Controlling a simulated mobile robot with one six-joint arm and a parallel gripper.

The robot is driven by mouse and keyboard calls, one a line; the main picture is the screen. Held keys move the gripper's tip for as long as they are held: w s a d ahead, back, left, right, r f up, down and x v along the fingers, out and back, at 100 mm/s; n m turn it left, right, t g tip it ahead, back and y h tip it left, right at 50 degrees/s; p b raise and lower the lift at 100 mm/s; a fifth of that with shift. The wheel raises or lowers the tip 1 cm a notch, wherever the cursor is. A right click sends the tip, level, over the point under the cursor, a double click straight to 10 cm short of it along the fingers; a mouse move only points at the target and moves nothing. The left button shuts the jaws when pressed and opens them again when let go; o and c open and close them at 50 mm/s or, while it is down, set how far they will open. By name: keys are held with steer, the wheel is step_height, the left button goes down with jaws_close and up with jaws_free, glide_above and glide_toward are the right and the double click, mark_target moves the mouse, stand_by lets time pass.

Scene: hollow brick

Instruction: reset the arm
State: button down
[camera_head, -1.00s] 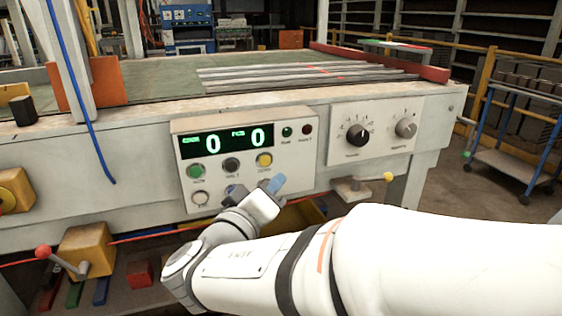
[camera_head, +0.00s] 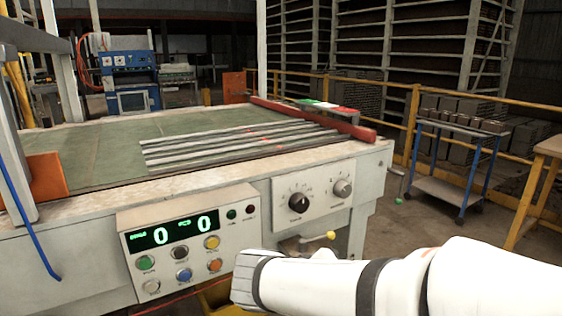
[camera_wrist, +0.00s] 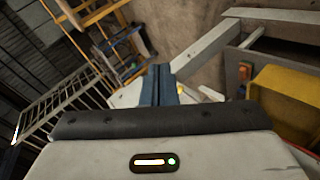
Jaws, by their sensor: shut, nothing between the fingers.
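My gripper shows in the wrist view (camera_wrist: 157,85) as two dark blue fingers pressed together, with nothing between them. In the head view my white arm reaches in from the right, below the machine's front edge; the gripper itself is hidden there. The control panel (camera_head: 190,243) with green "0 0" digits and several coloured buttons is just left of the arm's end. The arm looks apart from the panel's buttons, though I cannot tell the exact gap.
A knob panel (camera_head: 313,200) and a yellow-tipped lever (camera_head: 330,235) sit above the arm. Metal bars (camera_head: 240,145) lie on the green machine bed (camera_head: 110,150). A blue-legged cart (camera_head: 455,165) and yellow railing (camera_head: 411,135) stand at right. Floor between machine and cart is mostly clear.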

steer(key=s+d+r+m+g+y+p, duration=0.4)
steer(key=s+r+y+p, duration=0.4)
steer(key=p, duration=0.4)
steer(key=shift+s+d+g+p, duration=0.4)
steer(key=shift+s+d, duration=0.35)
steer(key=shift+s, duration=0.1)
